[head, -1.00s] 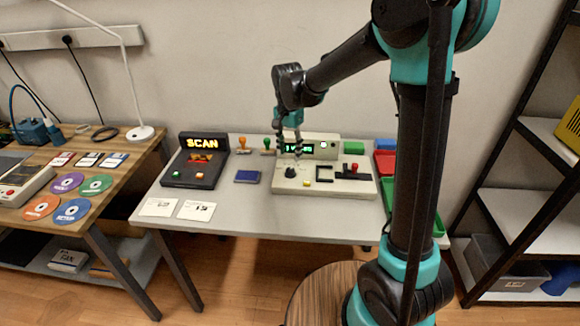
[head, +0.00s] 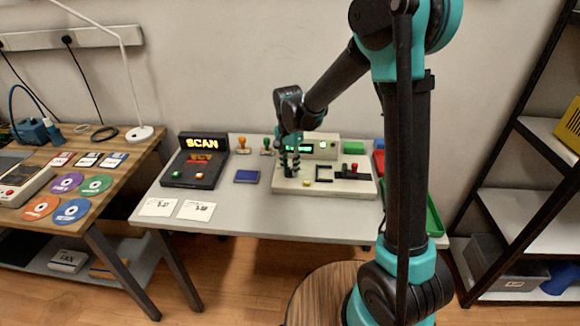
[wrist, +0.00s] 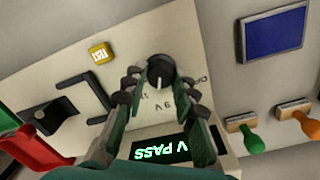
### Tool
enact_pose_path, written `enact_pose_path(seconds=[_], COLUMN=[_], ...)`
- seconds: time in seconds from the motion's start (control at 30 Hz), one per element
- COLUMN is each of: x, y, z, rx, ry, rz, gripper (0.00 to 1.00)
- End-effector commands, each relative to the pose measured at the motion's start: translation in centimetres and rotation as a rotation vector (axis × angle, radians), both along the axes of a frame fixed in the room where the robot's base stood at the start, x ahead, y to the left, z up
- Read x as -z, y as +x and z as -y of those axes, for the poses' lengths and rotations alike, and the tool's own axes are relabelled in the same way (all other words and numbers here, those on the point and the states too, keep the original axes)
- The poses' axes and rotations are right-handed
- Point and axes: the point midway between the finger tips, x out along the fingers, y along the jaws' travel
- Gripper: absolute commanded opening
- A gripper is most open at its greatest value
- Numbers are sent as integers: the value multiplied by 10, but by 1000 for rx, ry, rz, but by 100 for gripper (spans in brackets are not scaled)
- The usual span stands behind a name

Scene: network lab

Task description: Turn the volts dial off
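The volts dial (wrist: 160,72) is a round black knob with a pale pointer mark, on the cream tester panel (wrist: 185,35). In the wrist view, OFF lettering sits to its right and voltage marks sit below it. The pointer faces the voltage marks, not OFF. My gripper (wrist: 160,84) is open, with a finger on each side of the dial and small gaps visible. In the head view my gripper (head: 291,168) is down at the tester (head: 345,188), and its fingers hide the dial. The green display (wrist: 160,150) shows "V PASS", partly covered by my fingers.
The yellow TEST button (wrist: 101,53) and a black bracket (wrist: 85,95) are on the same panel. A blue pad (head: 247,176) and a SCAN box (head: 194,165) stand to the left. Stamps (wrist: 250,136) lie beyond the panel's edge.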

Motion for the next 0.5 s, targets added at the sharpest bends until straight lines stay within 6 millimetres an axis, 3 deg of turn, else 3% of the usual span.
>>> enact_pose_path(seconds=[0.2,0.5], x=[0,0], y=[0,0], z=[0,0], rx=[0,-39], ry=[0,0], rz=[0,0], gripper=[0,0])
